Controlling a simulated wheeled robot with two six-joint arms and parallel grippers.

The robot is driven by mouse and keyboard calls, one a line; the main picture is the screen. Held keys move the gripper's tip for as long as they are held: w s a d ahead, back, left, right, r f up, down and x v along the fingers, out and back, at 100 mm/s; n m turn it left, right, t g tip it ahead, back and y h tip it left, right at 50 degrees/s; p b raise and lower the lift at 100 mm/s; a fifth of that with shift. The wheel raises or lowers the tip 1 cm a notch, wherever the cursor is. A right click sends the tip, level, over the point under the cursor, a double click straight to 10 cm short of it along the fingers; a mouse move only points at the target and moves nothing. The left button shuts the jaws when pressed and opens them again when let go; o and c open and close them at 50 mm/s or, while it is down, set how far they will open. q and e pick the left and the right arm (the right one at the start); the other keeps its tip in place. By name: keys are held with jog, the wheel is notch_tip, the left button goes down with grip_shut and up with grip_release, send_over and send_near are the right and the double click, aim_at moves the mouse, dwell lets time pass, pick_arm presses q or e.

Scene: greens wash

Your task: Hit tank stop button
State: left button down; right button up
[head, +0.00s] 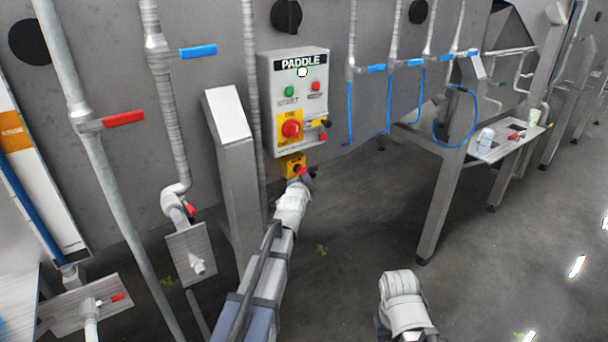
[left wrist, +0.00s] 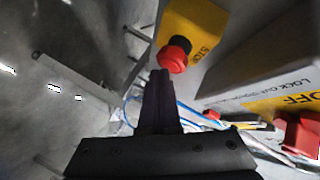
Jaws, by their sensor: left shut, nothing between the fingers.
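The stop button is a red mushroom knob (left wrist: 174,56) on a yellow box (left wrist: 194,28) marked STOP in the left wrist view. In the head view the yellow box (head: 291,164) sits just below the grey PADDLE control box (head: 268,90), partly hidden by my left gripper. My left gripper (left wrist: 160,76) is shut and empty, its fingertips right by the red knob; I cannot tell whether they touch it. In the head view my left gripper (head: 302,178) is small and dark at the yellow box. My right arm shows at the bottom, but its gripper does not.
The PADDLE box carries a green start button (head: 289,91), a red stop button (head: 315,86) and a red rotary switch (head: 291,129). A grey post (head: 236,150) and pipes stand left. Blue hoses (head: 437,130) hang right. Floor right of my left arm is mostly open.

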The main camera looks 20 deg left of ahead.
pick_arm(q)
jog(key=shift+w+a, duration=0.15)
jog(key=shift+a, duration=0.05)
jog(key=shift+d, duration=0.15)
jog(key=shift+s+d, duration=0.5)
jog(key=shift+d, duration=0.05)
jog(key=shift+s+d, duration=0.8)
jog(key=shift+d, duration=0.2)
jog(key=shift+s+d, duration=0.75)
jog(key=shift+d, duration=0.25)
